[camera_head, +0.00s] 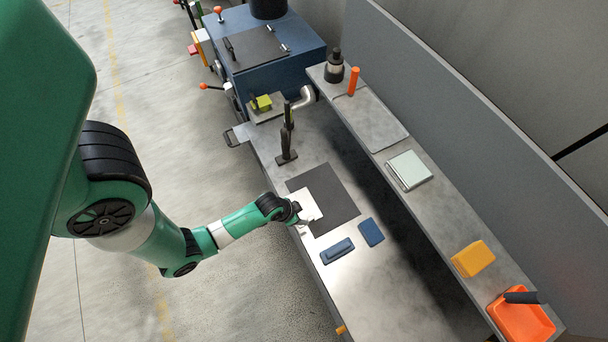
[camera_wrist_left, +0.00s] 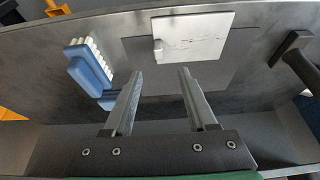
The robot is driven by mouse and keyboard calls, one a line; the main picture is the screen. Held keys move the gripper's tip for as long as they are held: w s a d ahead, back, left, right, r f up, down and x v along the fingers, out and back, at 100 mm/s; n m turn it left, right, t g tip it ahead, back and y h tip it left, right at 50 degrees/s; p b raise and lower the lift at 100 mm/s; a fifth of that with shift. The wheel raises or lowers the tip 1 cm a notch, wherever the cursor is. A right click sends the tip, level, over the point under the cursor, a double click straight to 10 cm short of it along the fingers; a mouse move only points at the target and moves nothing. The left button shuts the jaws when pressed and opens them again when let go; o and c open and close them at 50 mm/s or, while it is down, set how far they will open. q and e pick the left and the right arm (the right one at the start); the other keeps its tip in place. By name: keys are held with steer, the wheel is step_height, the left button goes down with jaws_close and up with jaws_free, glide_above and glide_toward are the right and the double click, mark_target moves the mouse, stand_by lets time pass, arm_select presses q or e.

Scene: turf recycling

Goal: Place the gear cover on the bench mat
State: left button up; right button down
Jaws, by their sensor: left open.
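A pale flat square plate, which I take to be the gear cover (camera_head: 309,203), overlaps the near-left part of the dark bench mat (camera_head: 340,197). In the left wrist view the plate (camera_wrist_left: 195,33) covers part of the mat (camera_wrist_left: 215,72) and reaches past one edge of it. I cannot tell whether it lies fully flat. My left gripper (camera_head: 304,222) is beside the plate's near corner in the head view. In the left wrist view my left gripper (camera_wrist_left: 160,72) is open, with nothing between its fingers. My right gripper is not in view.
A blue brush (camera_head: 337,250) and another blue item (camera_head: 370,232) lie beside the mat. A black stand (camera_head: 287,145) stands beyond it. A raised shelf (camera_head: 440,225) runs along the back, with a yellow block (camera_head: 473,259) and an orange dustpan (camera_head: 520,318). The bench's near-right stretch is clear.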

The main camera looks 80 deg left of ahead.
mark_target(312, 218)
arm_select(q)
steer(key=b+x, duration=0.2)
steer(key=x, duration=0.2)
steer(key=shift+w+f, duration=0.3)
steer(key=shift+f, duration=0.2)
steer(key=b+x, duration=0.1)
steer(key=x, duration=0.4)
steer(key=shift+w+b, duration=0.2)
steer(key=shift+b, duration=0.2)
jaws_close()
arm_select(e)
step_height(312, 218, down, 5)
